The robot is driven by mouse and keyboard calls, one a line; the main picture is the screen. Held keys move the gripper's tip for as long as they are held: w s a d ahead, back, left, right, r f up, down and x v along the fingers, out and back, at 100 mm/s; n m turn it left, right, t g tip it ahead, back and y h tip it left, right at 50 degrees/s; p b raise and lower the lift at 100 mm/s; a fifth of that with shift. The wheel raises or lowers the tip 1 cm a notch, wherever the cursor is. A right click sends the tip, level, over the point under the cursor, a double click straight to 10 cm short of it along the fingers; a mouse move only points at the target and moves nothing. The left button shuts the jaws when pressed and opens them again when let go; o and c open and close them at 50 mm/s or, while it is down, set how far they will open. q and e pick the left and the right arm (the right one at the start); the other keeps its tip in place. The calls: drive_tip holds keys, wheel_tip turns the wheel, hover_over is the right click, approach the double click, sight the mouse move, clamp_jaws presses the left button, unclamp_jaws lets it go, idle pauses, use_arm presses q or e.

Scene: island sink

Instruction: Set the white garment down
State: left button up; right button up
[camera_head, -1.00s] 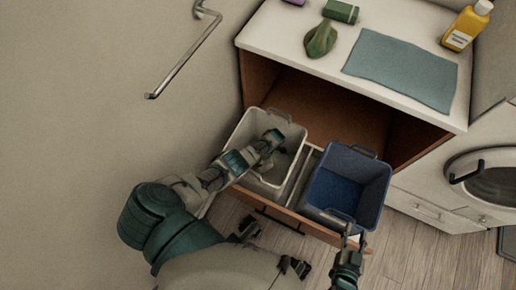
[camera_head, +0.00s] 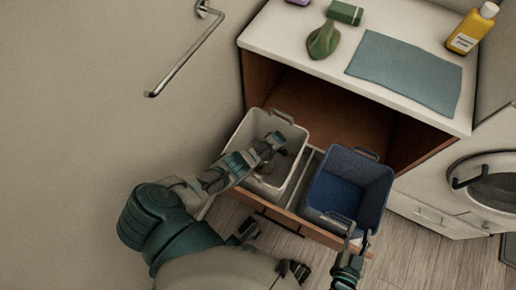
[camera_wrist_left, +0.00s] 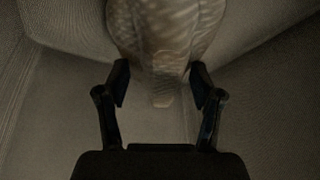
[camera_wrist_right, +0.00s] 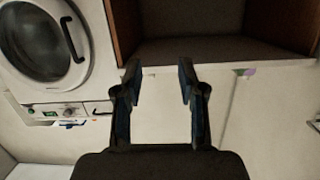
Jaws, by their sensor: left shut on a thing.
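The white garment (camera_wrist_left: 165,35) shows in the left wrist view as a pale, faintly patterned, shadowed bulge between and beyond the fingertips. My left gripper (camera_wrist_left: 158,80) is shut on it with the fingers spread around its width. In the head view my left gripper (camera_head: 275,143) reaches down into the white bin (camera_head: 238,146), the left of two bins in the pulled-out drawer. The garment is mostly hidden there by the gripper and shadow. My right gripper (camera_head: 355,236) is at the front rim of the blue bin (camera_head: 377,187); its fingers (camera_wrist_right: 160,80) are apart and empty.
A washing machine (camera_head: 490,180) stands right. A metal wall rail (camera_head: 185,57) is at upper left.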

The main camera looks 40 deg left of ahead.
use_arm(q)
drive_tip(key=shift+d, duration=0.1)
drive_tip(key=o, duration=1.2)
drive_tip(key=shift+o, duration=0.2)
use_arm(e)
drive_tip(key=shift+w+r, duration=0.2)
drive_tip(key=shift+r, duration=0.1)
use_arm(q)
drive_tip(key=shift+r, duration=0.1)
drive_tip(key=p+v, duration=0.3)
drive_tip(key=v, duration=0.2)
drive_tip(key=shift+r, duration=0.45)
drive_tip(key=p+v, duration=0.3)
drive_tip(key=v, duration=0.4)
use_arm(e)
drive_tip(key=s+d+f+g+h, duration=0.1)
drive_tip(key=s+d+f+g, duration=0.2)
drive_tip(key=s+g, duration=0.3)
drive_tip(key=s+d+f+g+h, duration=0.2)
drive_tip(key=s+f+g, duration=0.4)
drive_tip(key=s, duration=0.4)
drive_tip(key=shift+s+d, duration=0.35)
drive_tip(key=shift+d, duration=0.4)
drive_tip(key=shift+w+f, duration=0.1)
drive_tip(key=shift+f, duration=0.05)
